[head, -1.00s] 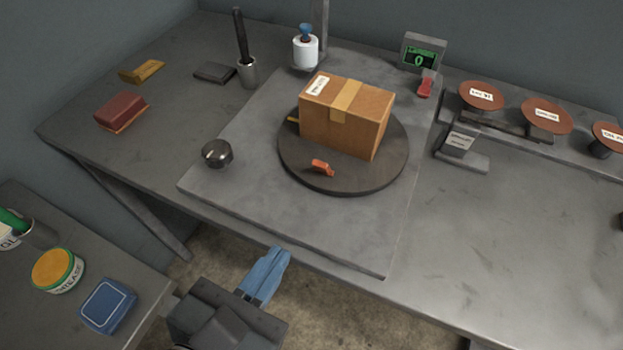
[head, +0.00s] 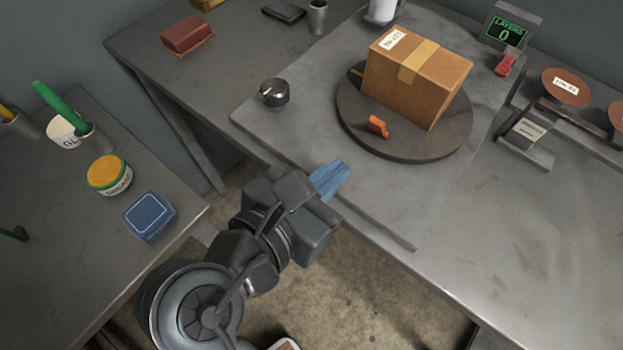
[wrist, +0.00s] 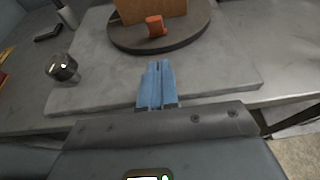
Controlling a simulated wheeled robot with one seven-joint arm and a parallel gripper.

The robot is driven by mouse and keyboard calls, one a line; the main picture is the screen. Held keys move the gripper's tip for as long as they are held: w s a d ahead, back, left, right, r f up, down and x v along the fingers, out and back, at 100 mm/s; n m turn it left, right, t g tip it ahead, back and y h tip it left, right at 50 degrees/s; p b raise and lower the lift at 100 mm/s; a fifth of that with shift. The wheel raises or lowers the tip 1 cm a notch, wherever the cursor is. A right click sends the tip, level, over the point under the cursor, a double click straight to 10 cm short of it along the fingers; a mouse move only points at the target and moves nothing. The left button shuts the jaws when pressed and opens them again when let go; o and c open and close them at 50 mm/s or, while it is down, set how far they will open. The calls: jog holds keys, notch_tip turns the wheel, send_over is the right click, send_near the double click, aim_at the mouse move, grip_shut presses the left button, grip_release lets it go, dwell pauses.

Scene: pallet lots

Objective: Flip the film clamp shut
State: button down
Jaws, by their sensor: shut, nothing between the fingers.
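The film clamp looks to be the small orange piece (head: 377,126) near the front edge of the dark round turntable (head: 356,137). Whether it stands open or shut is too small to tell. It also shows in the wrist view (wrist: 155,26), in front of the cardboard box (head: 392,87). The box sits on the turntable with a tape strip and a white label. My gripper (head: 341,170) has blue fingers, shut and empty, at the front edge of the grey base plate. In the wrist view the fingers (wrist: 158,68) point toward the clamp, apart from it.
A round dark knob (head: 274,93) stands left of the turntable. A display reading LAYERS 0 (head: 506,31) and a red switch (head: 505,65) stand behind right. A side table at left holds a jar (head: 109,175) and a blue box (head: 149,215). The plate between gripper and clamp is clear.

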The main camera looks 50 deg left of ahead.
aim_at(376, 125)
jog(key=x, duration=0.3)
jog(key=shift+w+a+f, duration=0.1)
jog(key=shift+w, duration=0.2)
jog(key=shift+w+a+r, duration=0.1)
jog(key=shift+w+r, duration=0.2)
jog(key=shift+w, duration=0.2)
jog(key=shift+w+a+r, duration=0.15)
jog(key=shift+w+r, duration=0.15)
jog(key=shift+w, duration=0.25)
jog(key=shift+w+a+r, duration=0.15)
jog(key=shift+w+r, duration=0.1)
jog(key=shift+w, duration=0.4)
jog(key=shift+w+a+r+p, duration=0.15)
jog(key=shift+r+p, duration=0.25)
jog(key=shift+p, duration=1.15)
